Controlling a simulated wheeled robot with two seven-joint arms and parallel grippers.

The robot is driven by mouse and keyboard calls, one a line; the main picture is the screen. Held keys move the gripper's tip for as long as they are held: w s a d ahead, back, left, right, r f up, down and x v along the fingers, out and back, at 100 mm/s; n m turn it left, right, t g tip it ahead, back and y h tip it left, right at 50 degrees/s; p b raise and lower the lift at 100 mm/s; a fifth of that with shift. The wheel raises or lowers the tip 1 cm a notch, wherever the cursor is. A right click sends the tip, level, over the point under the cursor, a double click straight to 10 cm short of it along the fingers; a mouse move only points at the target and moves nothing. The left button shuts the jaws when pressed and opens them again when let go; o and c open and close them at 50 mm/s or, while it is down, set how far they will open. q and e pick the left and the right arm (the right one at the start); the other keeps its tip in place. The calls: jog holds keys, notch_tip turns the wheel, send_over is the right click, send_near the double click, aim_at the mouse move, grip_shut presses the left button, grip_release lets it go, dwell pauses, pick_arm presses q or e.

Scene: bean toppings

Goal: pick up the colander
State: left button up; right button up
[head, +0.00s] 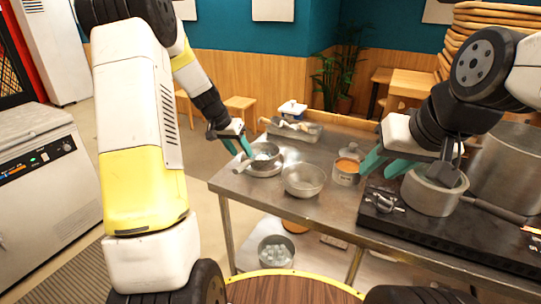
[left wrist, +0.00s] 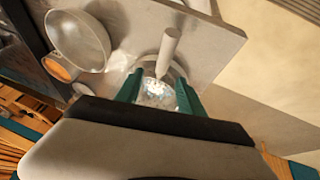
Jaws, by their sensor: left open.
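The colander (head: 264,153) is a small round metal bowl with a pale handle (head: 241,167) pointing to the lower left. It sits in a shallow metal dish (head: 268,172) at the left end of the steel table. My left gripper (head: 243,153) is open at the colander's near left side, close to the handle. In the left wrist view the colander (left wrist: 157,92) shows between the two green fingers, with its handle (left wrist: 168,52) pointing up. I cannot tell whether the fingers touch it. My right gripper (head: 381,165) is open and empty near the stove's left edge.
A metal bowl (head: 304,182) stands right of the dish. Beyond it are a small pot with orange contents (head: 346,174) and a tray (head: 310,133). A black stove (head: 430,232) carries a saucepan (head: 432,198) and a large pot. A bowl of ice-like cubes (head: 275,251) is on the lower shelf.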

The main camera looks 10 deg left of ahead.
aim_at(247, 164)
pick_arm(q)
jog(key=x, duration=0.7)
jog(key=shift+s+a+f, duration=0.1)
jog(key=shift+a+f, duration=0.05)
jog(key=shift+c, duration=0.5)
grip_shut()
